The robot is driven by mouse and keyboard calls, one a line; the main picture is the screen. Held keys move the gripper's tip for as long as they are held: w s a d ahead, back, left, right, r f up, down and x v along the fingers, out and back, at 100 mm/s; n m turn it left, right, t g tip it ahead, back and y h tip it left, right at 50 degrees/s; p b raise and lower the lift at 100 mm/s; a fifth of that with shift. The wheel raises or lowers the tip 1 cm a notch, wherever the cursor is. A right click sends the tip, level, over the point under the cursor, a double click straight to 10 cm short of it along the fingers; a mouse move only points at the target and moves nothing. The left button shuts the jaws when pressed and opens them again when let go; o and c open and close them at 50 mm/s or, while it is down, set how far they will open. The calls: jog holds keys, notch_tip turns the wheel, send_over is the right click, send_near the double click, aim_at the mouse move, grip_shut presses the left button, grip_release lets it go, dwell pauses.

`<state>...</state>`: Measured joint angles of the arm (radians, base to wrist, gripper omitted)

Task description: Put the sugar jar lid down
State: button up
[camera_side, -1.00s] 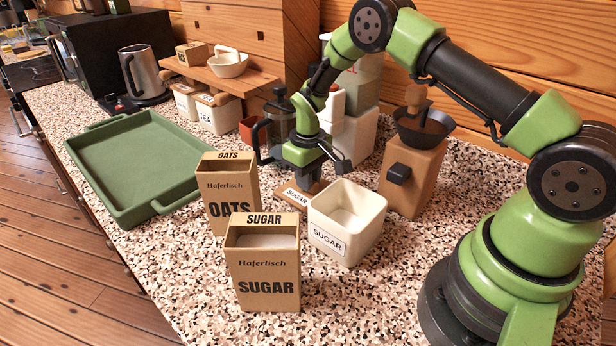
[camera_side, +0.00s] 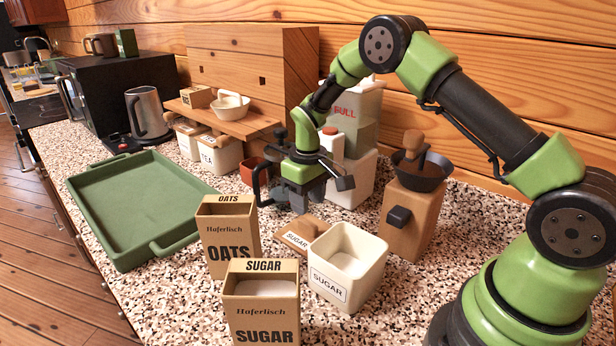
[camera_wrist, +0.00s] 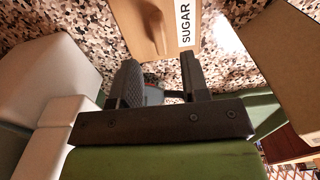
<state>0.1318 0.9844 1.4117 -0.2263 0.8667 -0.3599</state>
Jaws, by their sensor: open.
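The sugar jar lid (camera_side: 303,232), a flat brown wooden square with a knob and a white SUGAR label, lies on the speckled counter just behind and left of the open jar. It also shows at the top of the wrist view (camera_wrist: 140,22). The sugar jar (camera_side: 349,268) is cream, square and open, with pale contents inside. My gripper (camera_side: 302,198) is above and behind the lid, apart from it. In the wrist view its two dark fingers (camera_wrist: 162,82) stand apart with nothing between them.
Cardboard OATS (camera_side: 228,240) and SUGAR (camera_side: 262,310) boxes stand in front and left. A wooden grinder (camera_side: 412,205) is right of the jar. A French press and white containers crowd behind my gripper. A green tray (camera_side: 135,200) lies empty at left.

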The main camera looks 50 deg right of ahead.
notch_tip(320, 180, up, 7)
notch_tip(320, 180, up, 9)
jog(key=m+t, duration=0.1)
jog(key=t, duration=0.1)
send_over(308, 223)
jog(key=s+a, duration=0.2)
jog(key=s, duration=0.2)
jog(key=s+a+r+m+t, duration=0.1)
jog(key=s+a+r+t, duration=0.1)
jog(key=s+r, duration=0.3)
jog(key=s+a+r+m+t+y, duration=0.1)
jog(key=s+a, duration=0.1)
jog(key=s, duration=0.5)
jog(key=s+a+r+m+t+y, duration=0.1)
jog(key=s+t, duration=0.1)
jog(key=s, duration=0.5)
jog(key=shift+s+a+r, duration=0.3)
jog(key=shift+a+r, duration=0.05)
